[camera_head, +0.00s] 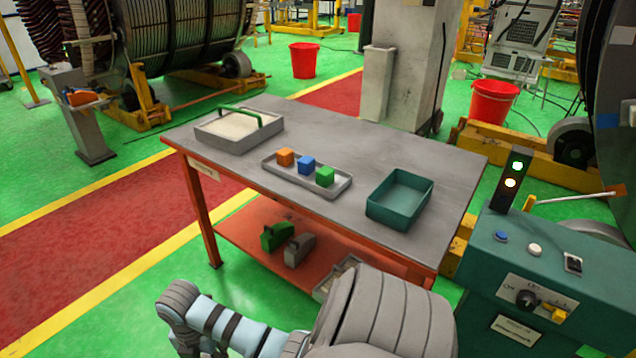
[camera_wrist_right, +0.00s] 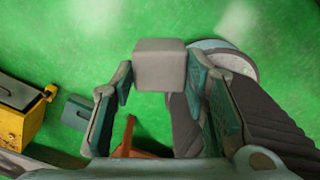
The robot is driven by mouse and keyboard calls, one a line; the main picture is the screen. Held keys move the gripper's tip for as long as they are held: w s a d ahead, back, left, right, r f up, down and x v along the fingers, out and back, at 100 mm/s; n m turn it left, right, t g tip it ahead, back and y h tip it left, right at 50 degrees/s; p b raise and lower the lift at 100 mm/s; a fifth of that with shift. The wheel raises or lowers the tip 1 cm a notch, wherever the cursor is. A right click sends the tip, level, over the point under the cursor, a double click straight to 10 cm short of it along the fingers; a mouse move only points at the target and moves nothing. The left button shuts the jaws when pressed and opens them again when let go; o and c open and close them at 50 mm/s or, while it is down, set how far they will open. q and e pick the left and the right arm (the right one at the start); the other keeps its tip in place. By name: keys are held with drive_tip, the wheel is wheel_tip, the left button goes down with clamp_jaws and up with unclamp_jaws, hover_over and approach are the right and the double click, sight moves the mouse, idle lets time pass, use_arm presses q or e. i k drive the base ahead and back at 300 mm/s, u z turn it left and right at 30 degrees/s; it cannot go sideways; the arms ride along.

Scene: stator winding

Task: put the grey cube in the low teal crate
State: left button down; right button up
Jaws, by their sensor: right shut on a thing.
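The grey cube (camera_wrist_right: 160,62) is held between the fingertips of my right gripper (camera_wrist_right: 159,78) in the right wrist view, with green floor behind it. My right gripper is shut on it. The low teal crate (camera_head: 384,211) stands on the right part of the grey table in the head view, and the inside that shows is empty. The right gripper and the grey cube do not show in the head view. My left gripper is in neither view.
On the table (camera_head: 420,152), a grey tray (camera_head: 338,190) left of the crate holds an orange cube (camera_head: 285,157), a blue cube (camera_head: 306,165) and a green cube (camera_head: 325,176). A green-handled box (camera_head: 240,139) stands far left. A teal control cabinet (camera_head: 540,270) stands right.

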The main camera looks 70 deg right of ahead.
sight(400, 205)
drive_tip(key=i, duration=0.85)
drive_tip(key=z, duration=3.3)
drive_tip(key=i, duration=0.5)
drive_tip(key=z, duration=0.05)
